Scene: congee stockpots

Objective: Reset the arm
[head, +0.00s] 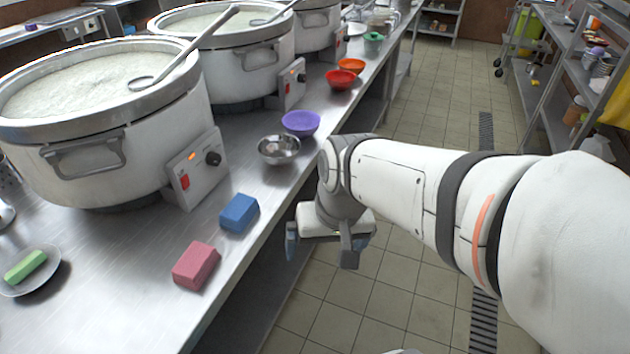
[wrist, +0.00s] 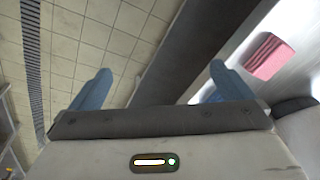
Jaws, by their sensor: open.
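My arm reaches in from the right in the head view. My gripper (head: 322,250) hangs just off the front edge of the steel counter, over the floor. In the wrist view my gripper (wrist: 155,85) shows two blue-grey fingertips spread wide with nothing between them. Past the fingers are floor tiles and a dark band beside the counter. The nearest things on the counter, a pink block (head: 196,266) and a blue block (head: 239,213), lie to the left of the gripper, apart from it. The pink block also shows at the right of the wrist view (wrist: 268,57).
The counter (head: 130,320) holds large congee pots (head: 95,100), a steel bowl (head: 279,150), a purple bowl (head: 300,123), red and orange bowls, and a plate (head: 45,275) with a green block. Shelves (head: 570,70) stand at right. The tiled aisle (head: 420,90) is clear.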

